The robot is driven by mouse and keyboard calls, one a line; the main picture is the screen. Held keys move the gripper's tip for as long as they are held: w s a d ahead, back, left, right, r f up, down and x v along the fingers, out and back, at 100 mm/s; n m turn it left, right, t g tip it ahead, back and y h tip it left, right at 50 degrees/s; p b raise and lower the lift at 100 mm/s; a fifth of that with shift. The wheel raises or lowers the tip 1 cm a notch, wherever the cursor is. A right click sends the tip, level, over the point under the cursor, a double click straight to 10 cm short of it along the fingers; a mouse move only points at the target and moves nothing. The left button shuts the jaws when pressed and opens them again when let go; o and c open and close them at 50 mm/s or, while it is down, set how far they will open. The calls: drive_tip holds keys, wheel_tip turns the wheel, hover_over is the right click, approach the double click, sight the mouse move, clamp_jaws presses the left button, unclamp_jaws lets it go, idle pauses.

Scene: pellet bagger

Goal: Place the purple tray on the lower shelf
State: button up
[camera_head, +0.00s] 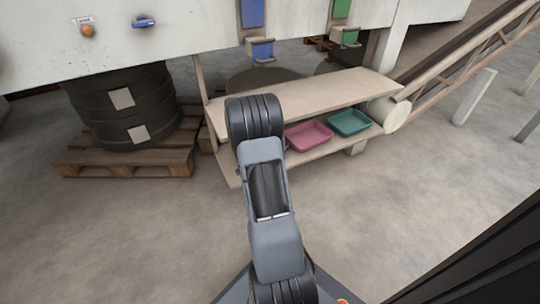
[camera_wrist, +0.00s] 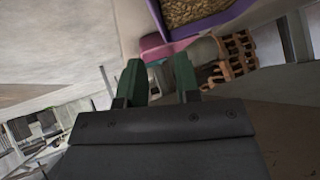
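My gripper (camera_wrist: 157,64) has two green fingers standing apart below the tray's rim. I see nothing held between them. I cannot tell from the frames what the purple tray rests on.
A pink tray (camera_head: 309,135) and a teal tray (camera_head: 349,122) stand on the lower shelf's right part. The upper shelf board (camera_head: 335,92) above them is bare where visible. A conveyor (camera_head: 465,52) rises at right. The front floor is clear.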

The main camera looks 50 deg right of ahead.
drive_tip(key=shift+v, duration=1.3)
drive_tip(key=shift+s, duration=0.1)
